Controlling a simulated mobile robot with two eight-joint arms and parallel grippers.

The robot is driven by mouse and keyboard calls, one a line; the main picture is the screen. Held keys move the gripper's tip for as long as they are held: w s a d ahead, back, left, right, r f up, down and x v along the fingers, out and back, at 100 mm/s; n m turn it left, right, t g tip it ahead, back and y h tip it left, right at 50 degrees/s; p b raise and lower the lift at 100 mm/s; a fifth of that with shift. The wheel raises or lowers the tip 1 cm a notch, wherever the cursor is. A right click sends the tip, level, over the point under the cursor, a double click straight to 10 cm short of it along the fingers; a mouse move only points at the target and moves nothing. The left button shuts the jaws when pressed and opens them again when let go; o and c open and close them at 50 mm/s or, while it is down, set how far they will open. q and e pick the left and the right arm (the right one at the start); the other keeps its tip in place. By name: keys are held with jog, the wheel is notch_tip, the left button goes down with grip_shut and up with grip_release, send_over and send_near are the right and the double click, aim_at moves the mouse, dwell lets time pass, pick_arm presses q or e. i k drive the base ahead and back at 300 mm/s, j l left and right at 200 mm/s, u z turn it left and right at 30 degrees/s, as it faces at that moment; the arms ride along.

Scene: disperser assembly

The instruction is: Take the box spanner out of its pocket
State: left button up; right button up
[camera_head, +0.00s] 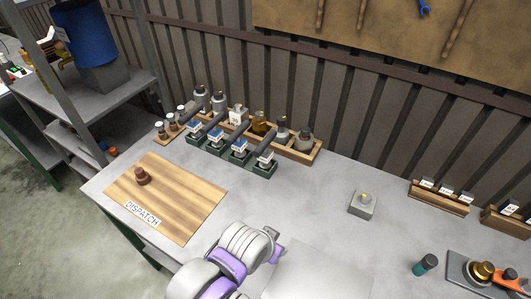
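I cannot pick out the box spanner for certain. An orange-handled tool (508,279) lies at the right edge, beside a dark tray (458,262) holding a round brass part (481,270); it is cut off by the frame, and I cannot tell whether it is the box spanner. No empty or filled spanner pocket is clearly readable. White and purple links of my arm show at the bottom centre, over the front of the bench. No gripper fingers can be made out in this view.
A wooden rack (302,154) with bottles and several green holders (264,170) stand behind. A grey block (362,204), labelled racks (438,198) and a teal cylinder (426,265) stand right.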

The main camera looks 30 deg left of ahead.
aim_at(264, 154)
jog(key=j+u, duration=0.35)
jog(key=j, duration=0.35)
jog(key=j+u, duration=0.3)
jog(key=j, duration=0.4)
